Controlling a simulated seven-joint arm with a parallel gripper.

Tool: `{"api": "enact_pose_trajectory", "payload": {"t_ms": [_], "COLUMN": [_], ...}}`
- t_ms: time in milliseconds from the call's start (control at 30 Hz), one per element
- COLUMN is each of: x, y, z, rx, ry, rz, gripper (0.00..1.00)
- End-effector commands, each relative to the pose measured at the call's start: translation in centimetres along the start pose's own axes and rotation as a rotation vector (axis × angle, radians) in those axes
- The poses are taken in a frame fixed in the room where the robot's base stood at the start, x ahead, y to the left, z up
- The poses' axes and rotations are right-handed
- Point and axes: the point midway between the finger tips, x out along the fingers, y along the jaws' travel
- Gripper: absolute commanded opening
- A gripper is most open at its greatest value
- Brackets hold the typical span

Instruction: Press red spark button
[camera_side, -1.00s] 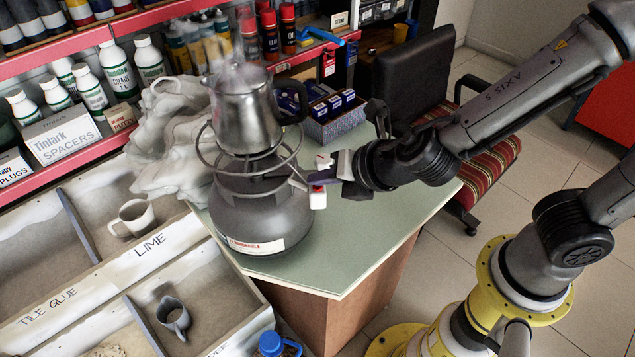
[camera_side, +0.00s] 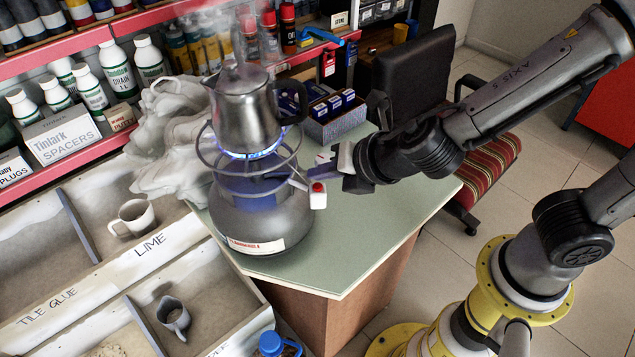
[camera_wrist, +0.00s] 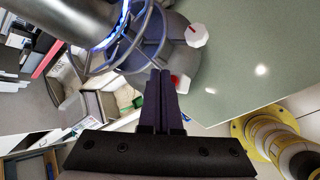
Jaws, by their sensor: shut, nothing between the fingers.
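The red spark button (camera_side: 318,187) sits on top of a small white box at the right side of the grey camping stove (camera_side: 262,222). In the wrist view, part of the red and white igniter (camera_wrist: 181,82) shows beside my fingertips. My gripper (camera_side: 322,165) is shut and empty, with its dark purple fingers just above and apart from the button; it also shows in the wrist view (camera_wrist: 160,74). A blue flame (camera_side: 255,154) burns at the burner under the steel kettle (camera_side: 243,112). A white knob with a red mark (camera_wrist: 196,36) shows in the wrist view.
The stove stands on a green-topped counter (camera_side: 375,225), bare at its right. A box of blue packets (camera_side: 335,115) and a crumpled pale bag (camera_side: 170,140) stand close behind and left. Bins with mugs (camera_side: 133,218) lie at the left.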

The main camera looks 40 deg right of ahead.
Motion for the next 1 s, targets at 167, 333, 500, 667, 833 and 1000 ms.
{"api": "enact_pose_trajectory", "payload": {"t_ms": [167,333,500,667,833,1000], "x": [-1.1,-2.2,-3.2,-3.9,-3.9,-3.9], "y": [0.9,1.6,2.4,2.8,2.9,2.8], "z": [0.9,1.6,2.4,2.8,2.9,2.9], "rx": [0.001,0.002,0.002,0.000,-0.002,-0.001], "ry": [-0.002,-0.002,-0.002,0.000,0.000,0.000], "rz": [0.001,0.002,0.001,0.000,0.000,0.000], "gripper": [0.00,0.00,0.00,0.00,0.00,0.00]}}
